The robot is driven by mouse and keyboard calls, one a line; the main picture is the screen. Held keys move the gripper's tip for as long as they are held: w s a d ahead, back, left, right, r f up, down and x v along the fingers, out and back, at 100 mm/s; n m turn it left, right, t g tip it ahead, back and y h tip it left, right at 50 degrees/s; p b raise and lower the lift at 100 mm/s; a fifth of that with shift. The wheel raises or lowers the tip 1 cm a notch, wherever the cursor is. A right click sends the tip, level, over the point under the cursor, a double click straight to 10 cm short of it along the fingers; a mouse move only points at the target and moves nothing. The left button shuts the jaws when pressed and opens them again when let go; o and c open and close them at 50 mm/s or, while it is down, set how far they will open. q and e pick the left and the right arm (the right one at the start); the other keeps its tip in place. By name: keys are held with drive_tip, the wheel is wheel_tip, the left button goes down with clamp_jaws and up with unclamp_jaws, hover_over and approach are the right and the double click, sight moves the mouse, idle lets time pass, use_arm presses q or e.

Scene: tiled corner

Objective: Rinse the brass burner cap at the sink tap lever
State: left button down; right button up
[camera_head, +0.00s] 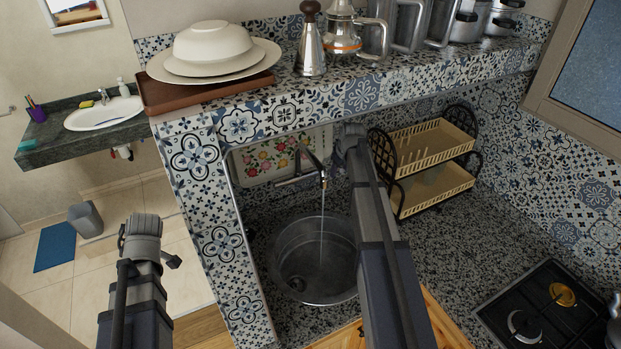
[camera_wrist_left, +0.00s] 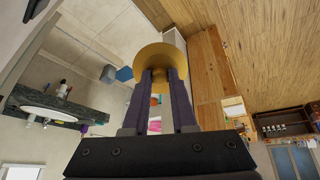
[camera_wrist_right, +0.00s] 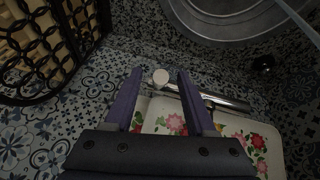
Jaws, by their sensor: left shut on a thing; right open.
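The brass burner cap (camera_wrist_left: 152,62) is a golden disc between my left gripper's fingers (camera_wrist_left: 163,75), which are shut on it. In the head view that gripper is hard to make out, at the end of my left arm, left of the tiled counter. The chrome tap (camera_head: 312,168) runs a thin stream of water (camera_head: 322,225) into the round metal sink (camera_head: 316,260). My right gripper (camera_wrist_right: 160,75) is open by the tap (camera_wrist_right: 228,102). A pale round knob (camera_wrist_right: 161,77) shows between its fingertips; I cannot tell if they touch it.
A two-tier dish rack (camera_head: 425,150) stands right of the tap. A floral tray (camera_head: 270,160) leans behind the sink. The hob (camera_head: 540,325) with another brass cap (camera_head: 562,294) is at lower right. A tiled shelf (camera_head: 345,95) with plates and pots overhangs the sink.

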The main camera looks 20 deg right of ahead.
use_arm(q)
wheel_tip(320, 180, down, 4)
drive_tip(key=b, duration=0.3)
drive_tip(key=shift+f, duration=0.1)
use_arm(e)
drive_tip(key=x, duration=0.4)
drive_tip(key=shift+w+f, duration=0.1)
drive_tip(key=shift+f, duration=0.1)
drive_tip(key=shift+c, duration=0.3)
clamp_jaws()
idle(0.3)
